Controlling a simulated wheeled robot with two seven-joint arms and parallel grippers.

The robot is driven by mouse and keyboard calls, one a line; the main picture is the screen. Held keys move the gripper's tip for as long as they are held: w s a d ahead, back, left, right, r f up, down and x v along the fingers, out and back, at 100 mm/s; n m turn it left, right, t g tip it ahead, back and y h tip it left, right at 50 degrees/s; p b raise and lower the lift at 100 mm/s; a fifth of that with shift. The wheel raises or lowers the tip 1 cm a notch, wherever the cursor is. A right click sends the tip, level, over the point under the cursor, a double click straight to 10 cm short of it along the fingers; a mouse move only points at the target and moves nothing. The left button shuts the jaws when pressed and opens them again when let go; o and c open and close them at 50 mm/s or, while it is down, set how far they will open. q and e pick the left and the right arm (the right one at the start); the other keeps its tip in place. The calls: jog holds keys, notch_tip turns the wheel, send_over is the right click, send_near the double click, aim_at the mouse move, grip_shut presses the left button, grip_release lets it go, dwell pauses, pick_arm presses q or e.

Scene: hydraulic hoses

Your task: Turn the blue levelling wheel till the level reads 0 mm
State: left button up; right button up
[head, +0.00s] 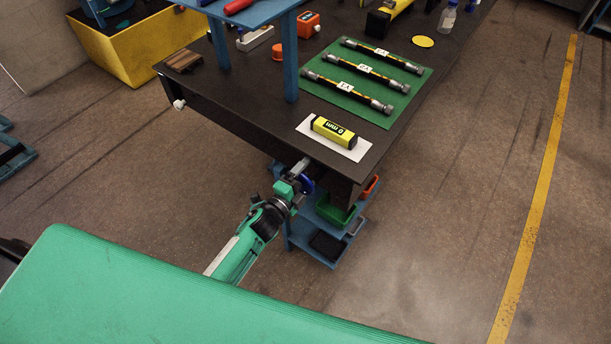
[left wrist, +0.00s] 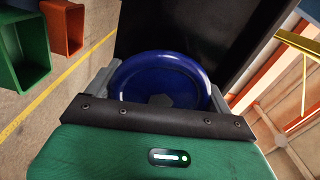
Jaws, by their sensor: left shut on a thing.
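The blue levelling wheel (left wrist: 160,80) fills the middle of the left wrist view, with a grey hub at its centre. It sits under the near edge of the dark table, and part of it shows in the head view (head: 307,184). My left gripper (head: 303,172) is shut on the wheel, with one grey finger on each side of its rim. The yellow and black level (head: 333,131) lies on a white plate on the table top; its display reads 0 mm. My right gripper is not in view.
The dark table (head: 230,110) carries a green mat (head: 395,72) with several black hoses. A blue shelf frame (head: 290,55) stands on it. Below the table are a green bin (head: 335,212), an orange bin (head: 370,187) and a blue rack. Floor at the right is clear.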

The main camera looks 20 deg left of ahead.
pick_arm(q)
jog(key=shift+f, duration=0.1)
jog(key=o, duration=0.8)
jog(key=shift+o, duration=0.2)
jog(key=shift+s, duration=0.15)
jog(key=b+v, duration=0.2)
jog(key=v, duration=1.1)
jog(key=shift+s+a, duration=0.15)
jog(key=shift+s, duration=0.15)
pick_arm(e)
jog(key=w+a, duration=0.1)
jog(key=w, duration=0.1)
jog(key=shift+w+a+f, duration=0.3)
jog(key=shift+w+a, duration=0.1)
